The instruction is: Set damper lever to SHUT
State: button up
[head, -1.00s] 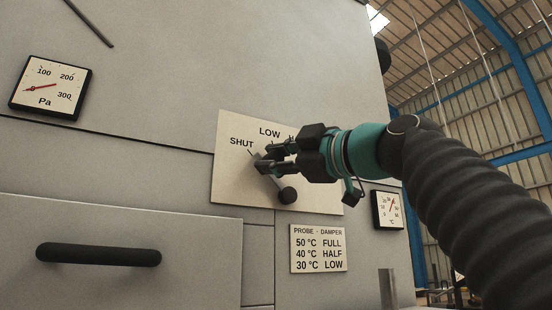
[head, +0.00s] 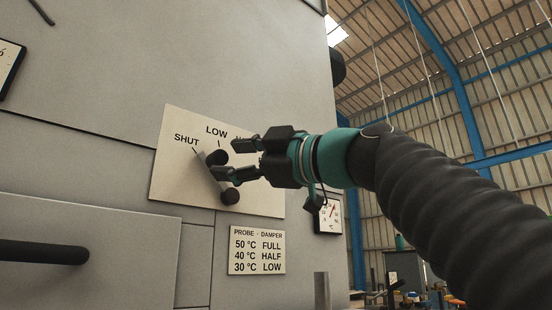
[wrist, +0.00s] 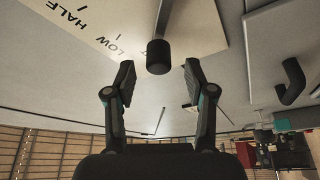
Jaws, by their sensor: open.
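The damper lever (head: 211,174) is on a cream plate (head: 172,186) marked SHUT, LOW and a partly covered label. It runs from a dark round hub (head: 230,196) up-left, lined up with or close to the SHUT mark. Its black knob (head: 217,157) stands out from the plate. In the wrist view the knob (wrist: 158,57) is just beyond and between the fingertips, with its rod over the SHUT lettering; LOW and HALF appear upside down. My gripper (head: 233,160) is open to the right of the knob, with clear gaps beside both fingers.
A probe-damper card (head: 257,250) is below the plate. A dial gauge (head: 328,214) is to the right, partly behind my gripper. A black handle (head: 45,252) sticks out at lower left. A grey post (head: 322,290) stands at the bottom.

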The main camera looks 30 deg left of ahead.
jog(key=v, duration=0.8)
dwell(0.4)
